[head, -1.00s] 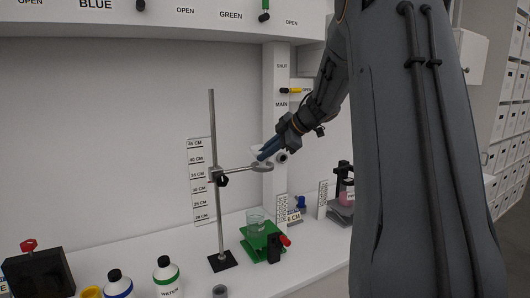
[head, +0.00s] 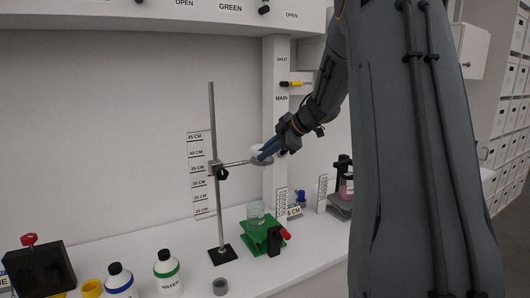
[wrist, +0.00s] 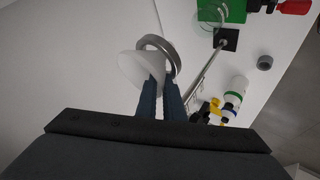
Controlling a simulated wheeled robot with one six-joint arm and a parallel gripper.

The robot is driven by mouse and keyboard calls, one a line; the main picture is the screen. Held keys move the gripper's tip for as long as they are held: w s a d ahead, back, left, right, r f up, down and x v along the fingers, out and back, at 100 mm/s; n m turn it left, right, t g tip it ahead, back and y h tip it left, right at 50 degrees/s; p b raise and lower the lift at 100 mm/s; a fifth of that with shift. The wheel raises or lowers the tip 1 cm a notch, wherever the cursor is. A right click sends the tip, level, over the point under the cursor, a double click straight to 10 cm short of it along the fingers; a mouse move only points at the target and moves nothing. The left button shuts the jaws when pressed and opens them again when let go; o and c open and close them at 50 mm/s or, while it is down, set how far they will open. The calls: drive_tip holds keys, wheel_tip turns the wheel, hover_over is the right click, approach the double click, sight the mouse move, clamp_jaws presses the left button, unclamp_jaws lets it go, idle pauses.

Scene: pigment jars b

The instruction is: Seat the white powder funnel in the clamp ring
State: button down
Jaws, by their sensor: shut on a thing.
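The white powder funnel (wrist: 137,68) is between the fingers of my gripper (wrist: 160,90), which is shut on it. In the head view the funnel (head: 257,149) shows as a small white shape by the fingertips (head: 264,154). The metal clamp ring (wrist: 160,44) reaches out from the stand, and the ring (head: 256,161) is partly covered by the funnel and fingers in the head view. In the wrist view the funnel overlaps the ring and lies toward its left side. I cannot tell whether the funnel touches the ring or how its stem lies.
The stand's upright rod (head: 216,160) is left of my gripper. Below are a glass beaker (head: 255,211) on a green jack (head: 262,235) and a small grey cup (head: 220,286). Bottles (head: 168,275) stand at front left. A white post (head: 276,110) with valves is behind.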

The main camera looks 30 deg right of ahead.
drive_tip(key=c, duration=1.8)
unclamp_jaws()
drive_tip(key=shift+f, duration=0.15)
drive_tip(key=shift+c, duration=0.2)
drive_tip(key=shift+o, duration=0.2)
drive_tip(key=shift+f, duration=0.1)
drive_tip(key=shift+s+a+f, duration=0.1)
drive_tip(key=shift+s+f, duration=0.05)
drive_tip(key=shift+s+d+r+b, duration=0.25)
drive_tip(key=shift+d+r+b, duration=0.05)
drive_tip(key=shift+r, duration=0.15)
drive_tip(key=b+v, duration=0.1)
drive_tip(key=v, duration=0.5)
drive_tip(key=shift+r+b, duration=0.35)
drive_tip(key=shift+b, duration=0.05)
drive_tip(key=shift+s+d+r, duration=0.1)
drive_tip(key=shift+d+r, duration=0.1)
drive_tip(key=shift+r, duration=0.05)
